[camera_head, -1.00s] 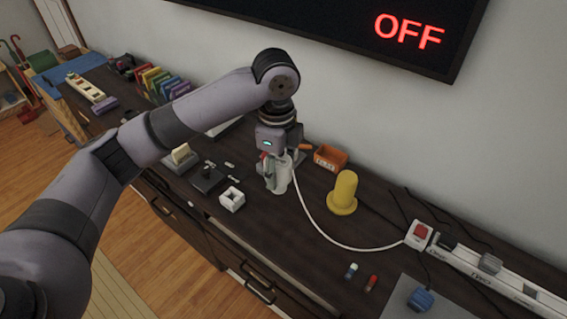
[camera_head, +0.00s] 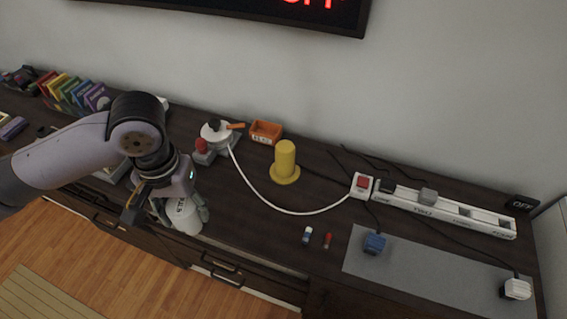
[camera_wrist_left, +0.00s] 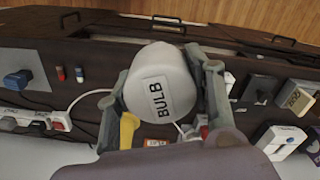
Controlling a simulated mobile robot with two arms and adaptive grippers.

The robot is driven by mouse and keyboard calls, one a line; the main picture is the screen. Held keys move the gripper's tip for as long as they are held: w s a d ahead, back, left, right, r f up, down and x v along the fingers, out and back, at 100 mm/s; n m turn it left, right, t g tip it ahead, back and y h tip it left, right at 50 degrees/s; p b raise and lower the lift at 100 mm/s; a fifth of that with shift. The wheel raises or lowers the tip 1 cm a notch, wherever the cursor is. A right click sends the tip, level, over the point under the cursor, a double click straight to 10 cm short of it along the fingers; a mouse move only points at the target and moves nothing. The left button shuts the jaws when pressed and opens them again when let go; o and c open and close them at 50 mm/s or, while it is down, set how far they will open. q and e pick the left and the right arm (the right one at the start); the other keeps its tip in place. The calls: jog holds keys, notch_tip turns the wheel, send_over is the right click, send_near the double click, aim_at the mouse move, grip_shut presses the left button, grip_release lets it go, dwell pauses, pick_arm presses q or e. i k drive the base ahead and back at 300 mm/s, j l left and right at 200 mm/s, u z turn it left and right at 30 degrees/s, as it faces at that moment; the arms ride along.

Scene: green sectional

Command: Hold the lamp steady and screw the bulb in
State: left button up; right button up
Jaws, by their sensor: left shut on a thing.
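The white bulb (camera_head: 183,217), marked BULB, is in my left gripper (camera_head: 183,208) near the front edge of the dark counter. The wrist view shows the bulb (camera_wrist_left: 160,85) between both fingers of my left gripper (camera_wrist_left: 165,90), which is shut on it. The lamp (camera_head: 214,133) stands farther back and to the right, apart from the bulb. It has a round white base with a dark part on top, and a white cord runs from it. The bulb's far end is hidden. My right gripper is not in view.
A red-topped block (camera_head: 202,148) and an orange bin (camera_head: 266,132) stand by the lamp. A yellow peg (camera_head: 285,163) is right of them. The cord (camera_head: 280,209) curves to a red switch (camera_head: 362,184) at a white power strip (camera_head: 440,209).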

aim_at(285, 172)
jog(key=i+j, duration=0.1)
jog(key=j, duration=0.55)
jog(key=i+j, duration=0.1)
jog(key=j, duration=0.6)
jog(key=i+j, duration=0.1)
jog(key=j, duration=0.55)
jog(key=z, duration=1.4)
